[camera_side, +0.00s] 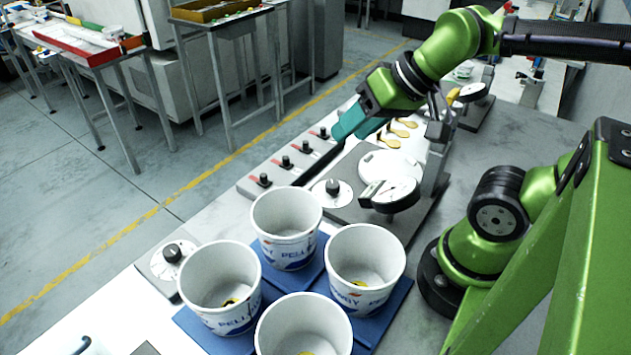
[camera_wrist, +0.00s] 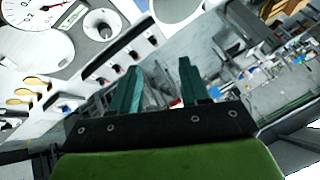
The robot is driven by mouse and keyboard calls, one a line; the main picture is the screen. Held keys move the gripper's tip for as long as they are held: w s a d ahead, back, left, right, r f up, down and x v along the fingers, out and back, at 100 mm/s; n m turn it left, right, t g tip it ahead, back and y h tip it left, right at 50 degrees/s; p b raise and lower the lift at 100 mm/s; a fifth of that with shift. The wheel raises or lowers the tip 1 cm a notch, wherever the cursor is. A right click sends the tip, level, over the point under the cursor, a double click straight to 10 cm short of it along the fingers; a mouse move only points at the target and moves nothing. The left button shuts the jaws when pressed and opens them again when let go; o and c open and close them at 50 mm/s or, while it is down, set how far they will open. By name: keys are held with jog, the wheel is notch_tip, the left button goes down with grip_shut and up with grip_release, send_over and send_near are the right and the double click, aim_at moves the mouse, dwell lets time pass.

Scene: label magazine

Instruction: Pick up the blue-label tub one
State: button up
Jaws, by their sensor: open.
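Several open white tubs stand upright in a cluster at the lower middle of the side view: a back tub (camera_side: 285,248), a left tub (camera_side: 236,318), a right tub (camera_side: 352,297) and a front tub (camera_side: 285,325). Blue lettering shows on the back, left and right tubs; the front tub's label is hidden. I cannot tell which one is the blue-label tub. My gripper (camera_side: 345,125) is above the bench, behind and up from the tubs, clear of them. In the wrist view my gripper (camera_wrist: 161,68) has its two teal fingers apart with nothing between them.
Blue mats (camera_side: 389,322) lie under the tubs. A dial gauge (camera_side: 390,193) on a stand is between the tubs and my gripper. A row of black knobs (camera_side: 284,162) runs along the bench's left side. Another round knob plate (camera_side: 172,256) is left of the tubs.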

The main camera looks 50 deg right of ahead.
jog(key=shift+c, duration=0.6)
jog(key=m+g+h, duration=0.1)
jog(key=m+g, duration=0.1)
jog(key=g, duration=0.5)
send_over(312, 216)
jog(key=d, duration=0.1)
notch_tip(312, 216, down, 14)
jog(key=shift+a+f, duration=0.15)
jog(key=shift+f, duration=0.9)
jog(key=shift+a+f, duration=0.2)
jog(key=shift+f, duration=0.85)
jog(key=shift+a+f, duration=0.15)
jog(key=shift+f, duration=0.9)
grip_shut()
